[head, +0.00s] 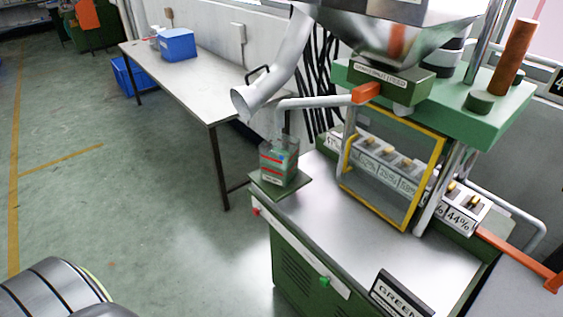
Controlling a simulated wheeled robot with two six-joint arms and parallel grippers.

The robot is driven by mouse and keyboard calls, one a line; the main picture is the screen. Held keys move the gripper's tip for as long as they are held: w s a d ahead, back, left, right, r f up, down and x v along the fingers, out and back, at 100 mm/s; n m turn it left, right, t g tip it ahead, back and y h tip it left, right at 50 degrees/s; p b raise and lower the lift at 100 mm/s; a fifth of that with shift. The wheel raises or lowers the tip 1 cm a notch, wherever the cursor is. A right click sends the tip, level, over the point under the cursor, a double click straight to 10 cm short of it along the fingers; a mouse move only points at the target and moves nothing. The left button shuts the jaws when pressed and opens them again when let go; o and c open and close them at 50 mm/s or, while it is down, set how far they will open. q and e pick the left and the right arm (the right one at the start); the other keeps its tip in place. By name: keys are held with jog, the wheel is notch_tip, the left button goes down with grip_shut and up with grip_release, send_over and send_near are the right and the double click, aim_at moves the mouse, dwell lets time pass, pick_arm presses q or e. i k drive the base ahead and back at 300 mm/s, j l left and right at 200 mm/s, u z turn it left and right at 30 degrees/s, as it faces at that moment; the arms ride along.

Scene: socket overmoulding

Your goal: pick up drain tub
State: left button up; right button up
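A small see-through tub (279,164), with red and dark markings and a pale label on its front, stands upright at the machine's left corner. I take it to be the drain tub. It rests on a small green platform (296,188). A grey pipe (318,101) runs left from an orange handle and bends down just above the tub's mouth. Its contents are hard to tell. Neither of my grippers is in view.
A wide metal chute (277,72) hangs above and left of the tub. A yellow-framed guard (409,226) stands to its right. A blue bin (178,44) sits on a table (186,73) behind. Floor at left is open.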

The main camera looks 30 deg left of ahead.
aim_at(280, 160)
jog(key=j+u, duration=0.35)
jog(key=i+j+u, duration=0.1)
jog(key=j+u, duration=0.25)
jog(key=i+j+u, duration=0.1)
jog(key=j+u, duration=0.25)
